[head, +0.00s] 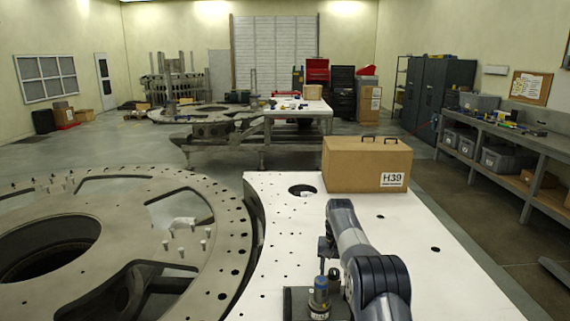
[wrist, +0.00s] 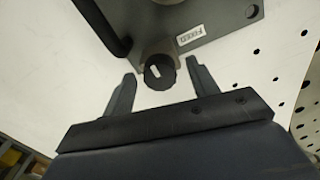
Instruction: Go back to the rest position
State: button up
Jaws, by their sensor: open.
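My gripper (wrist: 160,70) is open in the wrist view, with its two dark fingers spread apart. A dark round knob with a white mark (wrist: 158,74) lies between the fingertips in that picture. Clear space shows on both sides of it, and I cannot tell how far in front of the fingers it is. It stands at the edge of a grey plate (wrist: 215,22) with a small white label. In the head view my arm (head: 350,240) reaches over the white table; my gripper's fingers cannot be made out there.
A dark plate (head: 296,301) with a blue-grey cylinder (head: 319,295) sits on the white table (head: 268,188), close to my arm. A cardboard box marked H39 (head: 350,165) stands behind. The large round turret plate (head: 205,255) is at left. A grey workbench (head: 500,135) lines the right.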

jog(key=m, duration=0.7)
jog(key=shift+r, duration=0.45)
jog(key=shift+d, duration=0.1)
